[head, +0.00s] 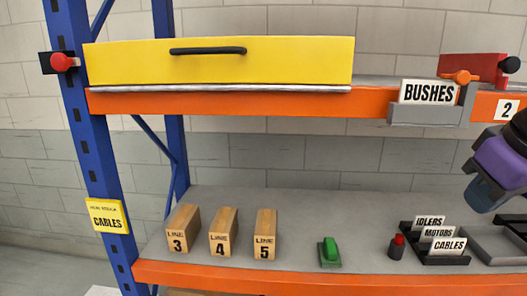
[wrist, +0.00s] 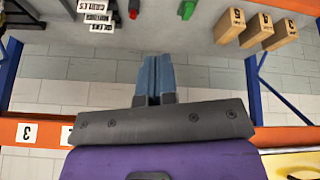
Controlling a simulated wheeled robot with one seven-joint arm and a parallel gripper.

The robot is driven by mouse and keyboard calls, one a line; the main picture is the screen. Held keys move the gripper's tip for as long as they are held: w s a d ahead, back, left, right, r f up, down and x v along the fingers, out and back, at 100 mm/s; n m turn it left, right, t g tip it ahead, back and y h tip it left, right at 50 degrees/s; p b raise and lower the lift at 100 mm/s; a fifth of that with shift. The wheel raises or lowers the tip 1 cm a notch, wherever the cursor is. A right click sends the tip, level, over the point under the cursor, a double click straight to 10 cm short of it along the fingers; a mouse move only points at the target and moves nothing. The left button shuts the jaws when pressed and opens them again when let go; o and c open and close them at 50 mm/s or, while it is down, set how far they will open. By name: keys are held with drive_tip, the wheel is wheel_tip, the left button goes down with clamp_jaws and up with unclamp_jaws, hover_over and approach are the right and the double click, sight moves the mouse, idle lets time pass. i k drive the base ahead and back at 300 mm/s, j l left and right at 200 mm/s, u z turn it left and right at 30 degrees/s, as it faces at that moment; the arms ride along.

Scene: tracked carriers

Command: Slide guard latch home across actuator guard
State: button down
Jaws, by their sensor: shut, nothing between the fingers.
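My gripper (head: 484,193) is at the right edge in the head view, in front of the shelving and below the upper beam. In the wrist view its blue fingers (wrist: 158,64) are together with nothing between them. No part is labelled as guard latch or actuator guard, so I cannot tell which they are. A long yellow box-like cover (head: 210,62) with a black handle (head: 208,51) stands on the upper shelf. An orange knob (head: 461,77) sits by a grey bracket at the right, apart from my gripper. A small green piece (head: 329,251) stands on the lower shelf.
Wooden blocks (head: 223,232) stand on the lower shelf at left. A red-topped black piece (head: 396,246) and a black rack (head: 435,247) with signs stand right. A BUSHES sign (head: 428,93) fronts the orange upper beam (head: 250,103). A red button (head: 63,62) is on the blue post.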

sight(60, 61)
drive_tip(key=u, duration=1.5)
